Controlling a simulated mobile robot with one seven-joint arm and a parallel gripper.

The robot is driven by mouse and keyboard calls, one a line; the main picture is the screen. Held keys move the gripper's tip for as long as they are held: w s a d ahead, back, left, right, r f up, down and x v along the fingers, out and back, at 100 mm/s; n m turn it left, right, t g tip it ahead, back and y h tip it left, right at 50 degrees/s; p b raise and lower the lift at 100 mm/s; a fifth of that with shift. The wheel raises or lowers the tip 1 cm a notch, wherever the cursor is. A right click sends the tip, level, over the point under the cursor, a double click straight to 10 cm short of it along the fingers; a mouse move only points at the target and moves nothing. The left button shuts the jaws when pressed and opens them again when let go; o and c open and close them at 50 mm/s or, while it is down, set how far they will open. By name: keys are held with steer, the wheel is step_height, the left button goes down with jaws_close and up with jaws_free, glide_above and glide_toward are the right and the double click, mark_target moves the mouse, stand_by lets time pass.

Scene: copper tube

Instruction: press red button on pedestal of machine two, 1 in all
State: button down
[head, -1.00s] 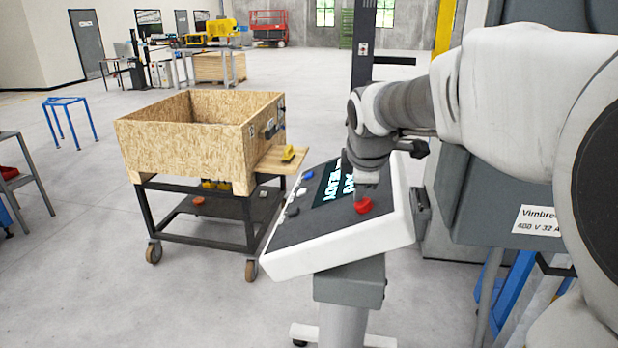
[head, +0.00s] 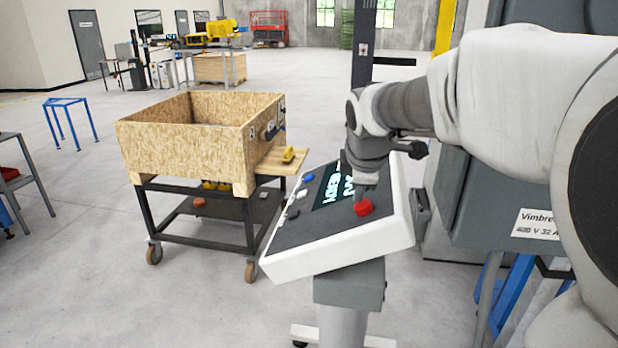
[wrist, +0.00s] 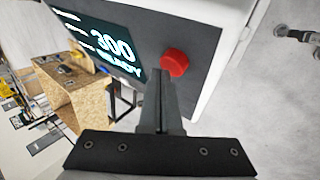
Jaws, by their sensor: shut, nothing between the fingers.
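The red button (head: 364,208) sits on the dark sloped top of a white pedestal panel (head: 402,225), beside a display (head: 330,188) with light lettering. My gripper (head: 359,197) points down at the button from above, with its fingertips at the button's upper side in the head view. In the wrist view my gripper (wrist: 161,75) shows its fingers shut and empty, the tips just beside the red button (wrist: 175,62). I cannot tell whether they touch it. The display (wrist: 102,45) shows "300" and, below it, a word that looks like "READY".
Blue, white and dark buttons (head: 308,177) line the panel's left side. A wooden bin on a wheeled cart (head: 185,150) stands to the left. A grey cabinet with a label (head: 540,222) stands on the right, close to my arm.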

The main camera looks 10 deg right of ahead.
steer(key=shift+a+r, duration=0.2)
steer(key=shift+r, duration=0.1)
steer(key=shift+w, duration=0.1)
steer(key=r+p, duration=0.1)
steer(key=a+r+p, duration=0.1)
steer(key=r, duration=0.1)
steer(key=a+r+p, duration=0.1)
steer(key=shift+w+a+r+p, duration=0.2)
steer(key=shift+w+r+p, duration=0.05)
steer(key=shift+w+p, duration=0.15)
stand_by(0.5)
steer(key=s+f+m, duration=0.2)
steer(key=s+m, duration=0.5)
steer(key=s, duration=0.6)
steer(key=s+f+m+y, duration=0.1)
steer(key=s+f+m, duration=0.1)
steer(key=s+m, duration=0.6)
steer(key=s, duration=0.5)
steer(key=shift+s+d+f+m+g, duration=0.15)
steer(key=shift+s+f+m+g, duration=0.05)
steer(key=shift+f+m+g, duration=0.1)
steer(key=shift+d, duration=0.15)
